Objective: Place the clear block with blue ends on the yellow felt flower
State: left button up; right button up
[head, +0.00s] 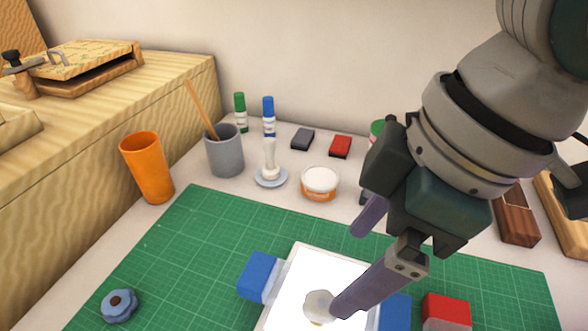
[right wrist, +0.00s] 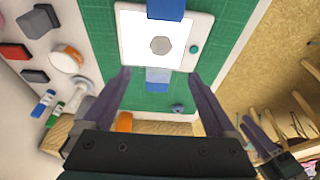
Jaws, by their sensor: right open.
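A block with blue ends lies across a bright white pad (head: 303,257). Its left blue end (head: 258,275) and right blue end (head: 395,311) show, and its clear middle is hard to see against the glow. A pale flower-like piece (head: 320,306) shows at the pad's middle; I cannot tell its true colour. It looks like a grey hexagon (right wrist: 160,45) in the right wrist view. My right gripper (head: 352,268) is open and empty above the pad. In its wrist view one blue end (right wrist: 157,78) appears between the fingertips. My left gripper (right wrist: 262,136) shows small at lower right.
A blue flower (head: 120,305) with a brown centre lies left on the green mat (head: 195,250). A red block (head: 446,312) stands at right. An orange cup (head: 147,167), grey cup (head: 224,152), white tub (head: 320,181) and inkpads (head: 340,146) stand behind.

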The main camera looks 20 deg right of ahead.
jog(key=s+a+r+m+t+y, duration=0.2)
jog(key=s+a+m, duration=0.1)
jog(key=a, duration=0.1)
jog(key=s+d+f+m+h, duration=0.1)
jog(key=s+d+m, duration=0.1)
jog(key=d, duration=0.1)
jog(key=s+d+f+m+h, duration=0.2)
jog(key=s+d, duration=0.1)
jog(key=d, duration=0.1)
jog(key=s+d+f+m+h, duration=0.1)
jog(key=s+d+m, duration=0.1)
jog(key=d, duration=0.2)
jog(key=shift+s+f+h+p, duration=0.2)
jog(key=shift+s+h+p, duration=0.1)
jog(key=shift+s+p, duration=0.1)
notch_tip(320, 180, up, 54)
jog(key=p, duration=5.4)
jog(key=shift+r, duration=0.1)
